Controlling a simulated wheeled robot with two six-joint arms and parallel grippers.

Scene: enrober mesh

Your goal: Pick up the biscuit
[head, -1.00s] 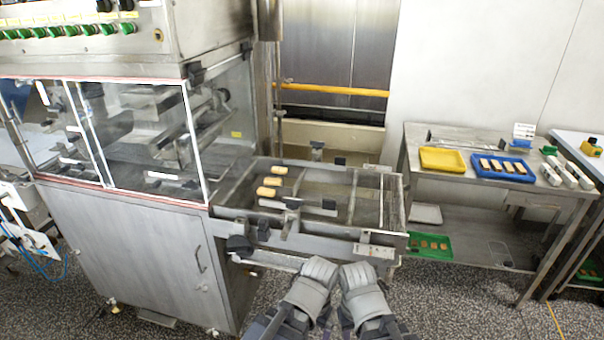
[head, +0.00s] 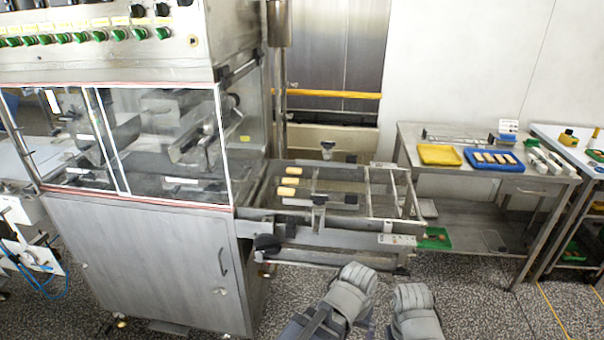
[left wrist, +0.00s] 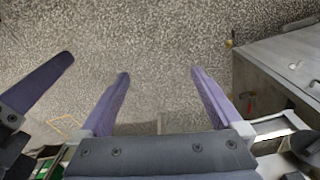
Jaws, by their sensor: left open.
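Three golden biscuits (head: 289,181) lie in a row near the machine end of the wire mesh belt (head: 345,188). In the left wrist view my left gripper (left wrist: 160,75) is open and empty, its two purple fingers apart above the speckled floor. It is away from the biscuits, which do not show in that view. A single purple finger at the left edge of that view appears to be my right gripper (left wrist: 42,85); its jaw opening does not show. In the head view my two arms are at the bottom, in front of the mesh frame, with their grippers out of sight.
The enrober cabinet (head: 150,262) fills the left. A steel table (head: 425,133) at the right holds a yellow tray (head: 440,154) and a blue tray (head: 519,167) with several biscuits. A green tray (head: 447,240) is on its lower shelf. The floor (head: 480,300) at front right is clear.

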